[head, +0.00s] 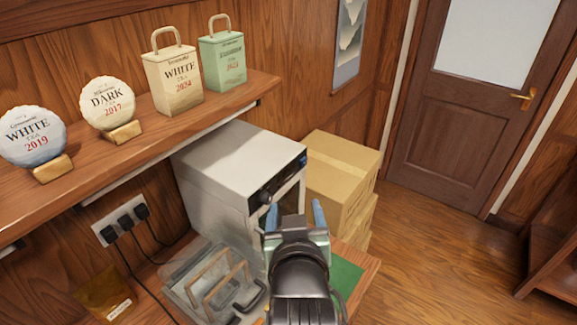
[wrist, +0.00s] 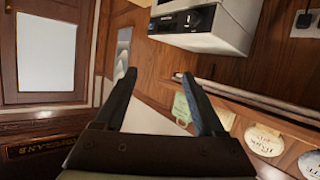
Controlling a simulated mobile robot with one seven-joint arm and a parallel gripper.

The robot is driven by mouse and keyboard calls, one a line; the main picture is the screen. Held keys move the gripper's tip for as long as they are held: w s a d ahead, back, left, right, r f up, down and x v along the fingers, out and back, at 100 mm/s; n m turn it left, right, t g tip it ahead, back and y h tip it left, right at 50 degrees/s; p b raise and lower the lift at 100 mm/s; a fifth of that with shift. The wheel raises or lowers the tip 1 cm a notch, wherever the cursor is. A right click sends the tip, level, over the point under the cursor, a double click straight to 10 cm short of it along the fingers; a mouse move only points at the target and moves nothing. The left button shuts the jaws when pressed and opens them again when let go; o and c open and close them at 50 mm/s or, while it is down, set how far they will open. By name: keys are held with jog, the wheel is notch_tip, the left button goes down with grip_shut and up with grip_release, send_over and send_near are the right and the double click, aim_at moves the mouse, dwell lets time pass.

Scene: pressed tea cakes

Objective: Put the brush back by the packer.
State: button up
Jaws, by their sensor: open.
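I cannot make out a brush in either view. A white machine (head: 240,165) with a dark control panel stands on the bench under the shelf; it also shows at the top of the wrist view (wrist: 205,22). A grey, clear-lidded device (head: 185,270) with a dark handle sits in front of it; I cannot tell which of the two is the packer. My gripper (head: 294,213) is raised in front of the white machine, fingers apart. In the wrist view my gripper (wrist: 158,82) is open with nothing between its fingers. My arm hides part of the bench.
The shelf (head: 200,122) holds two round tea cakes on wooden stands (head: 122,132) and two tea bags, one cream (head: 172,82) and one green (head: 222,62). Cardboard boxes (head: 340,170) stand right of the machine. A green mat (head: 346,275) lies on the bench. Floor toward the door is clear.

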notch_tip(320, 180, up, 19)
jog(key=t, duration=0.6)
jog(key=s+r+t, duration=0.3)
jog(key=s+r, duration=0.3)
jog(key=r, duration=0.4)
jog(key=s+a+r+m+t, duration=0.1)
jog(key=s+r+t, duration=0.3)
jog(key=s+r, duration=0.3)
notch_tip(320, 180, up, 4)
jog(key=shift+r, duration=0.1)
jog(key=shift+a, duration=0.1)
